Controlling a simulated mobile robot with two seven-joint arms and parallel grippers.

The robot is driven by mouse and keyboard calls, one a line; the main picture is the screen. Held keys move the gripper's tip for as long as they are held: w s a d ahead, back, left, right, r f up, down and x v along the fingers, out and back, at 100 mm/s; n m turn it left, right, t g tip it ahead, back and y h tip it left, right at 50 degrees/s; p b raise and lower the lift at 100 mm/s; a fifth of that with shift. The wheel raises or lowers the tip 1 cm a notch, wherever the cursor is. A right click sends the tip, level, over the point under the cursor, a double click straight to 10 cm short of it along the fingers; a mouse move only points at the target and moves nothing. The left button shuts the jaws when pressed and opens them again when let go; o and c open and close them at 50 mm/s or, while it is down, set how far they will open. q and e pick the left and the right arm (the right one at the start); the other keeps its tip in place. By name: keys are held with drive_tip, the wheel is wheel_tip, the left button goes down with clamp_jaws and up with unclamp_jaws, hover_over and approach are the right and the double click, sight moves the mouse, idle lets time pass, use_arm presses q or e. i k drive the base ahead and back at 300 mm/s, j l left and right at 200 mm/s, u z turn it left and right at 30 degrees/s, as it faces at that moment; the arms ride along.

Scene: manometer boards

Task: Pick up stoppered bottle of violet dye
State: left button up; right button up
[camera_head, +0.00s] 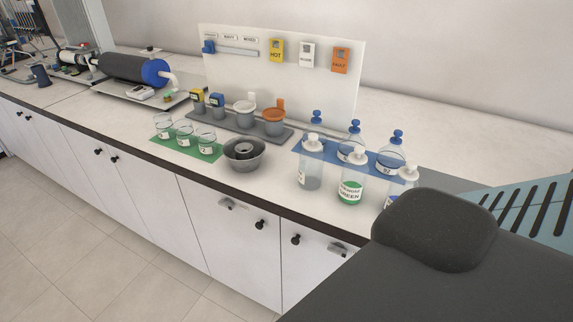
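No violet liquid shows, so I cannot tell which bottle holds the violet dye. In the head view, white-stoppered bottles stand in a front row at the right of the counter. The left one (311,179) looks clear or greyish, with a label I cannot read. The middle one (350,196) holds green liquid and its label reads "GREEN". Neither gripper is in view.
A grey metal bowl (243,163) and small beakers on a green mat (161,135) stand left. A backboard (230,75) rises behind. The dark shape fills the lower right. Bare counter lies between bowl and bottles.

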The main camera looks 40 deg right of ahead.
sight(310, 164)
drive_tip(key=i+j, duration=0.35)
drive_tip(key=j, duration=0.15)
drive_tip(key=z, duration=2.6)
